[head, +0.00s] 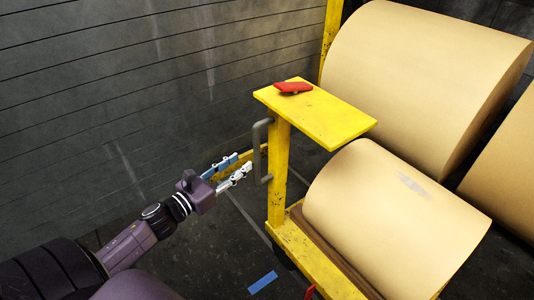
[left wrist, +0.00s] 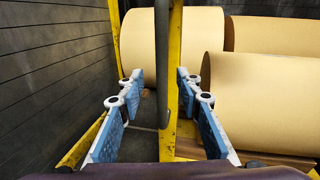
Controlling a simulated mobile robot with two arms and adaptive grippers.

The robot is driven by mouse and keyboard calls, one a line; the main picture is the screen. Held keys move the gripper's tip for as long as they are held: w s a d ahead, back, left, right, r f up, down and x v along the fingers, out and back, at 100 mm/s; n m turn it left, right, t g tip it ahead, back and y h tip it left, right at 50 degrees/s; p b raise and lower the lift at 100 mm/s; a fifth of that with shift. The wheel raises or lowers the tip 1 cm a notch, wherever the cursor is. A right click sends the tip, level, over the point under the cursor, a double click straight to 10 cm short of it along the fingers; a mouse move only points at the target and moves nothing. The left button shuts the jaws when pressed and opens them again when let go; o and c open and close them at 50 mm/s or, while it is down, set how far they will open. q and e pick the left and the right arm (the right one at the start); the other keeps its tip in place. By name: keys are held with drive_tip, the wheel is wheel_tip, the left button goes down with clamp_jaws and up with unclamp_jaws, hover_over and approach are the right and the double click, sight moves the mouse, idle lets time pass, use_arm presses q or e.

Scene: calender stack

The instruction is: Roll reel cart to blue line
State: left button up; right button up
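The yellow reel cart (head: 280,185) stands on the dark floor, carrying a tan paper reel (head: 390,215). A grey vertical handle (head: 262,150) is fixed to the cart's yellow post; it also shows in the left wrist view (left wrist: 163,55). My left gripper (head: 242,165) is open near the handle. In the left wrist view the handle appears between its two blue-padded fingers, with space on both sides. A short blue strip (head: 262,282) lies on the floor left of the cart. My right gripper is not in view.
A red object (head: 293,87) lies on the cart's yellow top plate (head: 325,118). Larger tan reels (head: 415,75) stand behind and to the right. A dark slatted wall (head: 120,90) runs along the left. Some floor is clear between my left arm and the cart.

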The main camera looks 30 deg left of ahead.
sight(256, 151)
use_arm(q)
drive_tip(key=shift+m, duration=0.3)
drive_tip(key=shift+w+d+r, duration=0.1)
drive_tip(key=shift+w+d, duration=0.2)
drive_tip(key=shift+w, duration=1)
drive_tip(key=shift+w+d+r, duration=0.1)
drive_tip(key=shift+w+d, duration=0.2)
drive_tip(key=shift+w, duration=1)
drive_tip(key=shift+w+d+r, duration=0.1)
drive_tip(key=shift+w+d, duration=0.2)
drive_tip(key=shift+w, duration=1)
drive_tip(key=shift+c, duration=0.4)
clamp_jaws()
